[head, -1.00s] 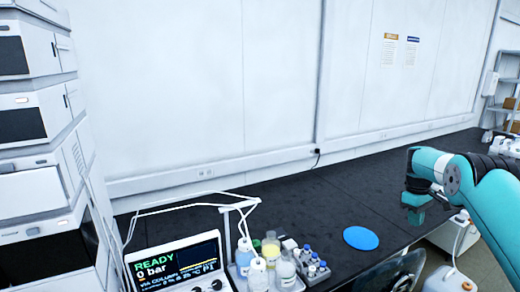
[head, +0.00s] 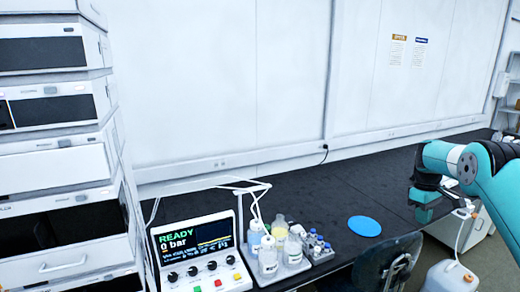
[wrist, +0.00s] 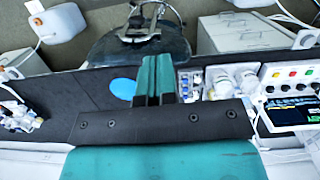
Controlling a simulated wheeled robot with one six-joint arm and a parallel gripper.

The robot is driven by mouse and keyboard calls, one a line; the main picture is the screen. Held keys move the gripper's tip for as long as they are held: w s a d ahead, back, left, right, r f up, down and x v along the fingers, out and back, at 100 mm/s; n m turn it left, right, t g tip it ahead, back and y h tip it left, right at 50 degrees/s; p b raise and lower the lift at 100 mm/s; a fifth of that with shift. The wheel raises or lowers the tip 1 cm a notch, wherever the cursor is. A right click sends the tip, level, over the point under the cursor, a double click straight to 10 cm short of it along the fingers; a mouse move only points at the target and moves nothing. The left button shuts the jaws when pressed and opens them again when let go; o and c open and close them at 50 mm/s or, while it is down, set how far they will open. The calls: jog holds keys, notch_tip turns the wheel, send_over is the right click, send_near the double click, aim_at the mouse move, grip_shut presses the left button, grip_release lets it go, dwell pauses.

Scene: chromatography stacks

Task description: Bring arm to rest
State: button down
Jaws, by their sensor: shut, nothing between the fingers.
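My teal and black arm reaches in from the right in the head view, and my gripper (head: 424,213) hangs over the bench's right part, to the right of the blue disc (head: 365,226). In the wrist view my gripper (wrist: 155,62) shows its two teal fingers together with nothing between them. The blue disc (wrist: 122,88) lies just left of the fingers there. The fingers touch nothing that I can see.
The black bench (head: 300,195) is mostly bare along the wall. Bottles (head: 268,255), a vial rack (head: 317,248) and a control box reading READY (head: 200,255) stand at its front. A dark chair (head: 390,265) and white jug (head: 450,280) are below. Instrument stacks (head: 60,160) fill the left.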

jog(key=s+a+r+n+t+y+b, duration=0.1)
jog(key=s+a+r+b, duration=0.2)
jog(key=s+a, duration=0.35)
jog(key=s+a+r+b, duration=0.2)
jog(key=s+a+b, duration=0.1)
jog(key=a, duration=0.6)
jog(key=s+a+r+n+t+y+b, duration=0.1)
jog(key=s+a+r+b, duration=0.2)
jog(key=s+a, duration=0.35)
jog(key=s+a+f+y+b, duration=0.1)
jog(key=s+a, duration=0.5)
jog(key=s, duration=0.6)
jog(key=s+a+f+y+b, duration=0.2)
jog(key=s+a+f+b, duration=0.2)
jog(key=s, duration=0.8)
jog(key=shift+s+a+b, duration=0.3)
jog(key=shift+a+b, duration=0.2)
jog(key=shift+a, duration=0.65)
